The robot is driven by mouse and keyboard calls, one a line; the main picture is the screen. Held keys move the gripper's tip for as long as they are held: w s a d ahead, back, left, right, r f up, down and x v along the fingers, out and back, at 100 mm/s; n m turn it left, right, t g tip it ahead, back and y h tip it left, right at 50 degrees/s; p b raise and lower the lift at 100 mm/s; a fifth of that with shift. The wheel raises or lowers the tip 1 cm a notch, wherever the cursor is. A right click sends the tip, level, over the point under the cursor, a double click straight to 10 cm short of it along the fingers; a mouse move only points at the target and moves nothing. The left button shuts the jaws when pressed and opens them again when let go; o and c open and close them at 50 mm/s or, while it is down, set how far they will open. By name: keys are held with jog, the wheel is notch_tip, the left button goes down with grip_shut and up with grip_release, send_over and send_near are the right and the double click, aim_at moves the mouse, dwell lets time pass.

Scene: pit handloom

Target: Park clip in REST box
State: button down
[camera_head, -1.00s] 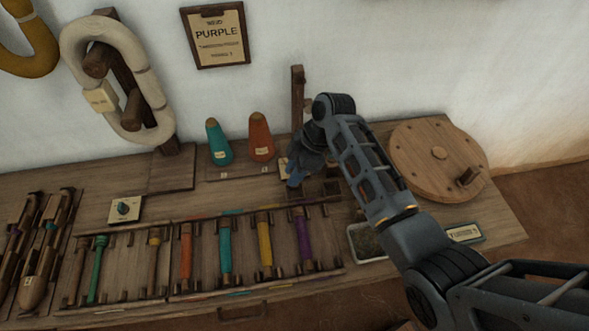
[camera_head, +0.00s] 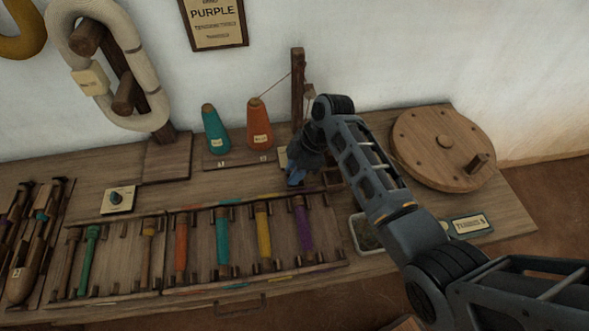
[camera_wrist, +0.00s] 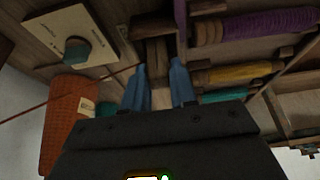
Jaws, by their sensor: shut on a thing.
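My gripper (camera_head: 296,174) is low over the bench, in front of the orange cone and behind the purple bobbin. In the wrist view its blue fingers (camera_wrist: 160,92) stand either side of a small brown wooden piece (camera_wrist: 157,58), which looks like the clip; its grip is partly hidden. A thin thread (camera_wrist: 60,97) runs from the left to near the fingertips. A small dark wooden frame (camera_head: 332,178) beside the gripper may be the REST box; no label is readable. In the head view the clip cannot be made out.
The orange cone (camera_head: 260,125) and teal cone (camera_head: 215,132) stand behind left. A wooden post (camera_head: 297,85) rises behind the gripper. A rack of coloured bobbins (camera_head: 225,240) lies in front. A tray (camera_head: 364,235) and round wooden wheel (camera_head: 444,148) are right.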

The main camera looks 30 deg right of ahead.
jog(key=c, duration=0.5)
grip_release()
notch_tip(320, 180, up, 8)
jog(key=p, duration=0.7)
jog(key=shift+s, duration=0.1)
dwell(0.5)
